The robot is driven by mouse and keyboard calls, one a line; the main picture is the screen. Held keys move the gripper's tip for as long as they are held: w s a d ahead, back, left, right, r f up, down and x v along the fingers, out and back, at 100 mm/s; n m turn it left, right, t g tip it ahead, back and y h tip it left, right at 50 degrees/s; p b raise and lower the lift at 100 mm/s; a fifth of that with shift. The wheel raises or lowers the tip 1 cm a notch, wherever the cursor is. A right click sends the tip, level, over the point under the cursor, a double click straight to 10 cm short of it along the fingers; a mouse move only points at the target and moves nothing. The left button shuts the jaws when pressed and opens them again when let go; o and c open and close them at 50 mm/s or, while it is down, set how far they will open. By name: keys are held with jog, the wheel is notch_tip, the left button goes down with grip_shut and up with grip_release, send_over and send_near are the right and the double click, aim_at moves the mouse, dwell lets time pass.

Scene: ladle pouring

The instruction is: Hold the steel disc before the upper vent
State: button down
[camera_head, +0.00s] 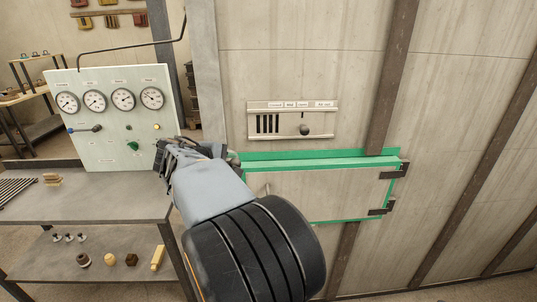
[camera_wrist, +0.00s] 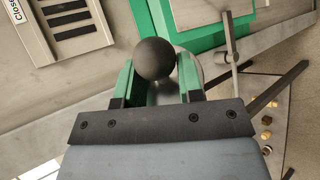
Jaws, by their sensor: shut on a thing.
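The steel disc (camera_wrist: 194,68) shows in the wrist view as a shiny round edge, mostly hidden behind a dark ball knob (camera_wrist: 155,58). My gripper (camera_wrist: 155,75) is shut, with the knob between its two green-sided fingers. In the head view my gripper (camera_head: 234,157) is at the upper left corner of a green-framed hatch; the disc cannot be made out there. The upper vent (camera_head: 267,123) is a set of dark slots in a labelled wall plate, above and right of my gripper. It also shows in the wrist view (camera_wrist: 75,20), at the upper left, uncovered by the disc.
A dark slider knob (camera_head: 304,130) sits right of the slots. The hatch (camera_head: 315,192) is below the plate, with dark hinges at its right. A gauge panel (camera_head: 112,115) and bench (camera_head: 95,215) stand left. Wall in front of the plate is clear.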

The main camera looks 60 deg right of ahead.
jog(key=s+d+r+m+g, duration=0.1)
jog(key=s+r+m+g, duration=0.2)
jog(key=s+m, duration=0.25)
jog(key=s+d+r+m+g, duration=0.1)
jog(key=s+r+m+g, duration=0.2)
jog(key=s+m, duration=0.25)
jog(key=w+d+n+p, duration=0.1)
jog(key=w+d+p, duration=0.4)
jog(key=d, duration=0.4)
jog(key=shift+w+d+f, duration=0.15)
jog(key=shift+w+d, duration=0.15)
jog(key=shift+w, duration=0.25)
dwell(4.5)
jog(key=s+a+b, duration=0.6)
jog(key=s+a, duration=0.1)
jog(key=a, duration=0.2)
jog(key=shift+a+b, duration=0.3)
jog(key=shift+a, duration=0.1)
